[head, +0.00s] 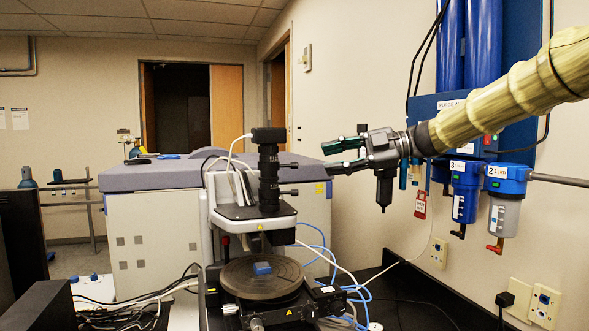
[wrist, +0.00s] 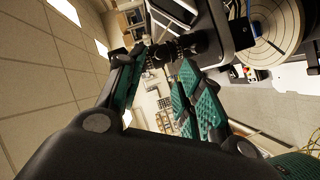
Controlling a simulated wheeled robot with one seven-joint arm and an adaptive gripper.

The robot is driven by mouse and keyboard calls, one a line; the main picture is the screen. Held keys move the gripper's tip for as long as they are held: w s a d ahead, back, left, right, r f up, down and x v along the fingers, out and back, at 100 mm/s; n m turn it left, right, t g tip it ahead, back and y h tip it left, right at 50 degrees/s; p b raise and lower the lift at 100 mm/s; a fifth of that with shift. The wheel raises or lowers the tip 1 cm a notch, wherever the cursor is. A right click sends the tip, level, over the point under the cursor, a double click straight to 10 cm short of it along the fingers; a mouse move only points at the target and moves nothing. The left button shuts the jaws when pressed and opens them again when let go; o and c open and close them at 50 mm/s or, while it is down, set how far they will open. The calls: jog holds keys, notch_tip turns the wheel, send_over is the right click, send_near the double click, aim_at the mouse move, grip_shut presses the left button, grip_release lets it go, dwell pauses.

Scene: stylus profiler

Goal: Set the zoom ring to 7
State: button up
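The zoom ring is part of the black upright lens tube (head: 268,172) on the profiler; I cannot tell its exact band or read any number. Two short dark posts stick out from the tube's right side. In the wrist view the dark tube (wrist: 176,49) lies on its side beyond the fingertips. My gripper (head: 336,158) is open and empty, to the right of the tube at about its height, fingers pointing left towards it, with a gap between. In the wrist view its green-padded fingers (wrist: 155,85) are spread apart.
Below the tube are the profiler's black-topped head (head: 240,212) and a round stage (head: 258,282) with a small blue block. Blue hoses and cables lie to the right. Blue filter housings (head: 466,190) hang on the right wall behind my arm. A large grey-topped cabinet (head: 160,177) stands behind.

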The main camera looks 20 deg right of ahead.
aim_at(294, 166)
jog(key=p+x, duration=0.3)
jog(key=x, duration=0.7)
jog(key=shift+d, duration=0.1)
grip_shut()
